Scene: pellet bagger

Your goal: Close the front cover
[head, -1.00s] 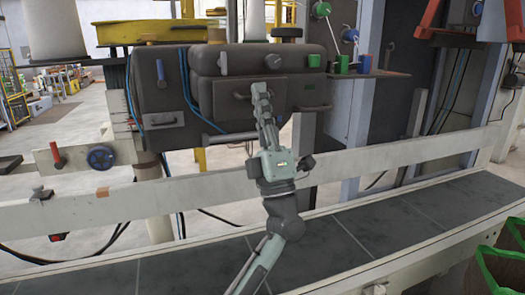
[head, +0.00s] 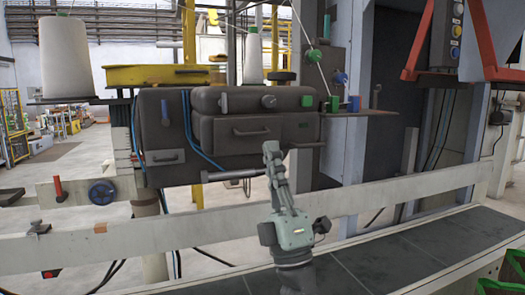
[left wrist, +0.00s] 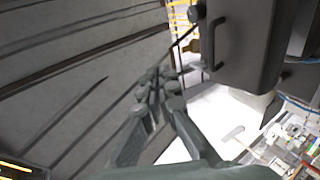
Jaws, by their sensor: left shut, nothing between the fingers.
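The dark grey front cover (head: 262,142) with a bar handle is on the machine's front, in the middle of the head view. I cannot tell whether it sits fully flush. A dark panel with a handle (left wrist: 217,43) also shows at the upper right of the left wrist view. My left gripper (head: 271,148) is shut and empty, pointing up just below and in front of the cover's lower edge. In the left wrist view its fingers (left wrist: 160,82) are together, apart from the handle. My right gripper is out of view.
A pale rail (head: 180,229) and a dark conveyor belt (head: 400,255) run across in front of the machine. A small shelf with green and blue blocks (head: 353,103) stands to the cover's right. A white thread cone (head: 68,58) stands at upper left.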

